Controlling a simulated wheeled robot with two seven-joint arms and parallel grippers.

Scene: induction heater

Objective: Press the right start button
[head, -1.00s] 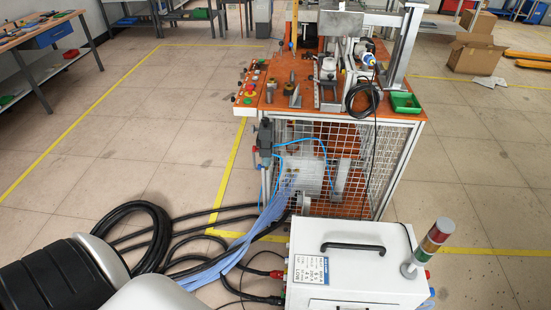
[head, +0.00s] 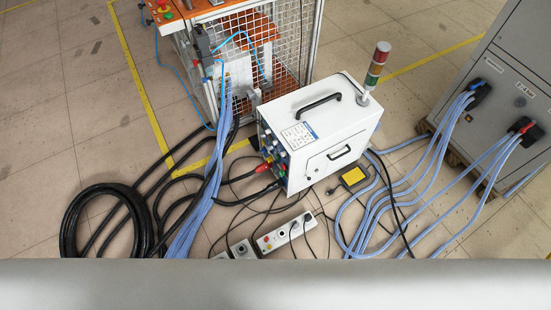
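The orange-topped workbench (head: 204,12) is cut off by the top edge of the head view. I cannot make out the right start button; most of the panel lies outside the picture. Neither of my grippers is in view.
A white box (head: 318,130) with a red-green signal tower (head: 377,65) stands in the middle. Blue hoses (head: 205,205), black cables (head: 70,215) and a power strip (head: 286,232) lie on the floor. A grey cabinet (head: 505,80) stands at right.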

